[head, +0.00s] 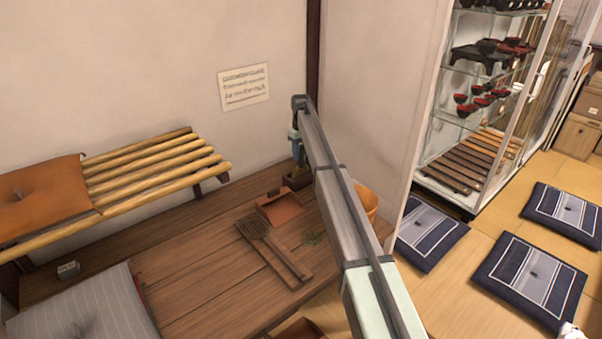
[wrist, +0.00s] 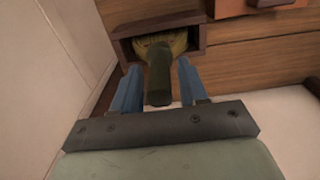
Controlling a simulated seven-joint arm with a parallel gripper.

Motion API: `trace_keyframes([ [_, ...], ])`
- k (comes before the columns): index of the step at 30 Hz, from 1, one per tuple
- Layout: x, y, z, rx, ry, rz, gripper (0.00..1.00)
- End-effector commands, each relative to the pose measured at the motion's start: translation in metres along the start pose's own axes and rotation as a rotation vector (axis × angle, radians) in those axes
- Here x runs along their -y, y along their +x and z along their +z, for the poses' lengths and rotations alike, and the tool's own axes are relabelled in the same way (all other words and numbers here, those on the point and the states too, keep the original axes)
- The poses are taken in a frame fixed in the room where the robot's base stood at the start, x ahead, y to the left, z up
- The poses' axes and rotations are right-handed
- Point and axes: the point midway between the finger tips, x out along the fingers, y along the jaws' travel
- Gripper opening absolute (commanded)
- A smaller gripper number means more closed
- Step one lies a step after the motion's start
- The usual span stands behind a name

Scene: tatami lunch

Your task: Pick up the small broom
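The small broom has a dark green handle (wrist: 159,78) and yellowish bristles (wrist: 150,47). In the wrist view it stands in a small open wooden box (wrist: 196,38), handle toward the camera. My gripper (wrist: 157,82) is open, with its two blue fingers on either side of the handle. A narrow gap seems to show on each side, so I see no grip. In the head view my gripper (head: 296,148) points down over the box (head: 296,180) by the wall corner; the broom cannot be made out there.
An orange bucket (head: 366,202) stands behind my arm. A slatted bench (head: 160,172) is at left, and walls close in the corner.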

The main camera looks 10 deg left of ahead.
Motion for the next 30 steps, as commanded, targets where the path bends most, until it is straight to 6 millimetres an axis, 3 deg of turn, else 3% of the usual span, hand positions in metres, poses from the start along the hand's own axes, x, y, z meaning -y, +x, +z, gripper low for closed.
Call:
trace_keyframes([
  [13, 0.000, 0.000, 0.000, 0.000, 0.000, 0.000, 0.00],
  [23, 0.000, -0.002, 0.000, 0.000, 0.000, 0.000, 0.00],
  [30, 0.000, -0.022, 0.000, -0.001, 0.000, 0.000, 0.00],
])
